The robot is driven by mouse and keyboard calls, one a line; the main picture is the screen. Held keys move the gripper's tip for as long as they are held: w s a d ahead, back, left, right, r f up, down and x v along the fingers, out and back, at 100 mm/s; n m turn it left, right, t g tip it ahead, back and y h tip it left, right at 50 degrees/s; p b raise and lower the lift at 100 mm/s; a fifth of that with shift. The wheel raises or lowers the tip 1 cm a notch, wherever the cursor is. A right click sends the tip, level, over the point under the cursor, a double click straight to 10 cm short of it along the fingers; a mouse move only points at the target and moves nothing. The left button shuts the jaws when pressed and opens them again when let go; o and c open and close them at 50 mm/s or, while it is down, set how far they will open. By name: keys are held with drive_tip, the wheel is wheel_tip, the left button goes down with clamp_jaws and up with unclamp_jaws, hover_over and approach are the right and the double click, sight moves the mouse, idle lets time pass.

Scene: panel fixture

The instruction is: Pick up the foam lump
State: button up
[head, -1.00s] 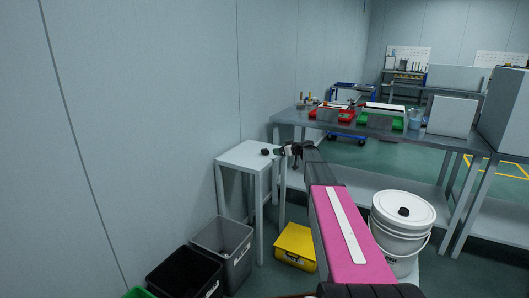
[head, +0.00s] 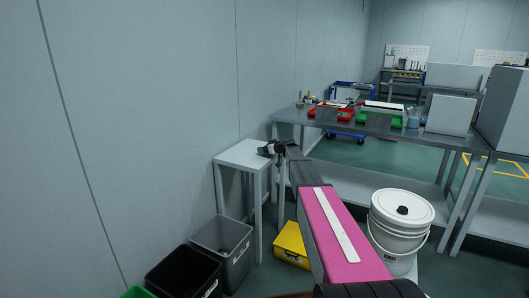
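My gripper (head: 268,150) is over the small grey side table (head: 240,156), at its right back part. A small dark lump that lay on this table is now hidden by or merged with the dark gripper, so I cannot make out its outline. I cannot tell whether the fingers are open or shut, or whether they touch the lump. Another small dark lump (head: 402,210) lies on the lid of the white bucket (head: 397,245). Which of the two is the foam lump is not clear from the picture.
A long workbench (head: 432,138) with red and green trays stands at the right back. Below are a grey bin (head: 222,245), a black bin (head: 185,275) and a yellow box (head: 292,245). A wall runs close along the left. The side table's left part is bare.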

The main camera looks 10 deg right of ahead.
drive_tip(key=c, duration=1)
drive_tip(key=shift+r, duration=0.2)
drive_tip(key=r, duration=0.4)
drive_tip(key=shift+s+a+r, duration=0.15)
drive_tip(key=shift+s, duration=0.05)
drive_tip(key=s+a+r, duration=0.2)
drive_tip(key=a, duration=0.1)
drive_tip(key=s+a+r, duration=0.2)
drive_tip(key=a, duration=0.1)
drive_tip(key=s+a+r, duration=0.2)
drive_tip(key=a, duration=0.1)
drive_tip(key=shift+a+r, duration=0.2)
